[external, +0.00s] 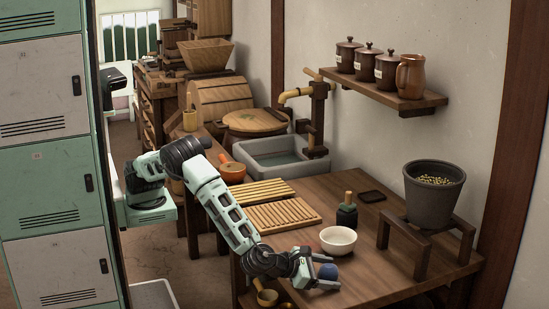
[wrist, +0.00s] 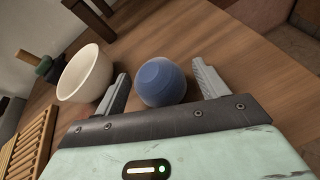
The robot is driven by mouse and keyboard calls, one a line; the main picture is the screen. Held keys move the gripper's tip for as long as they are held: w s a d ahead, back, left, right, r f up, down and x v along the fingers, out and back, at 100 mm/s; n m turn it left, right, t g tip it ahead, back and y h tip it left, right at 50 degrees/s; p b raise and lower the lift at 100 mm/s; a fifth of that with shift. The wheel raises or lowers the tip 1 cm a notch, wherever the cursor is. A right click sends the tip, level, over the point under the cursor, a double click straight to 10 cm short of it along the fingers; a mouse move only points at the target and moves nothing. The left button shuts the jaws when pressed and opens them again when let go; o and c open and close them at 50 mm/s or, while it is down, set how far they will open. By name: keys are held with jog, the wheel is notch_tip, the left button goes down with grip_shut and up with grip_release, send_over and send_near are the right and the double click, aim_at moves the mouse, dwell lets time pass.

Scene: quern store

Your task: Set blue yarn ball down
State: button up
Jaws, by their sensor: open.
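The blue yarn ball (wrist: 161,82) rests on the wooden table (wrist: 217,45) between the two spread fingers of my gripper (wrist: 160,90) in the wrist view. Small gaps show between the ball and each finger, so my gripper is open around it. In the external view my gripper (external: 327,275) is low over the front part of the table, with the blue yarn ball (external: 328,271) between its fingers. The ball's underside is hidden in both views.
A white bowl (external: 338,240) stands just beyond my gripper; it also shows left of the left finger in the wrist view (wrist: 86,75). A dark bottle (external: 347,215), slatted wooden racks (external: 284,215) and a pot on a stand (external: 434,190) are nearby.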

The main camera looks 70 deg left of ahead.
jog(key=shift+s+r, duration=0.15)
jog(key=v, duration=1.1)
jog(key=shift+s+p, duration=0.35)
jog(key=shift+a, duration=0.1)
